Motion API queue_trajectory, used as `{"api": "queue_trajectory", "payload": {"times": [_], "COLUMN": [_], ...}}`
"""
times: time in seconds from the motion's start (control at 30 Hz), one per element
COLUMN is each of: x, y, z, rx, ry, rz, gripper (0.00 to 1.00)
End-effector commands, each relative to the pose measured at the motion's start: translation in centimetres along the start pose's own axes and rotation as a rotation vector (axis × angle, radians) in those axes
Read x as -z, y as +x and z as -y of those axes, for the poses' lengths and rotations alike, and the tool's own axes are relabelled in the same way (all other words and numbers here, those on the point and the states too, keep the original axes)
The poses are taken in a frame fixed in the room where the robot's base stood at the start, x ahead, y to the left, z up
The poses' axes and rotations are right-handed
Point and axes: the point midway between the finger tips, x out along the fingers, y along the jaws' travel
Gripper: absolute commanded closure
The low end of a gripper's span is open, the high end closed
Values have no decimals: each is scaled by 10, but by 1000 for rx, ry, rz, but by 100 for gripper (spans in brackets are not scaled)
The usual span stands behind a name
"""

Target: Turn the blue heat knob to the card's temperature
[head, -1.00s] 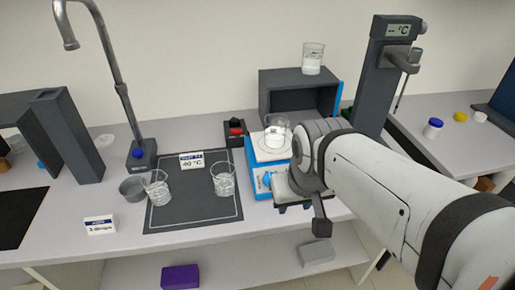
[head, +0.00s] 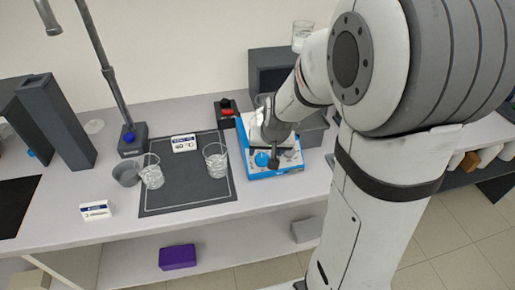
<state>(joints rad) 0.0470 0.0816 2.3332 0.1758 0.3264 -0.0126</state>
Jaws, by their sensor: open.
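The blue-sided hotplate (head: 288,168) stands on the bench right of the dark mat, with its control face toward the front. The blue heat knob (head: 261,159) shows on that face, at its left part. My gripper (head: 273,152) is over the front of the hotplate, pointing down, close to the knob and just right of it in the picture. I cannot tell if they touch. Its jaws are open, though only part of them shows. The temperature card (head: 184,143) stands at the mat's back edge; its small print is hard to read. My arm hides much of the hotplate top.
Two glass beakers (head: 152,172) (head: 216,160) stand on the dark mat (head: 190,200). A box with a red switch (head: 226,110) is behind the hotplate's left side. A dark open box (head: 262,62) stands behind. A second card (head: 96,209) is at front left.

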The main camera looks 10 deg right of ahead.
Motion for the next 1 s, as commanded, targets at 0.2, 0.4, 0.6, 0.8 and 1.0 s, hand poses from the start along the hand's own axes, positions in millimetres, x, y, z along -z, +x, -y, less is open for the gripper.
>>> {"api": "queue_trajectory", "payload": {"times": [0.2,0.4,0.6,0.8,1.0], "x": [-2,-2,-1,-1,-1], "y": [30,57,70,71,70], "z": [0,0,0,1,1], "rx": [-1,0,0,0,0], "ry": [-1,-2,-3,-3,-3], "rz": [6,5,2,1,1], "gripper": [37,37,37,37,47]}}
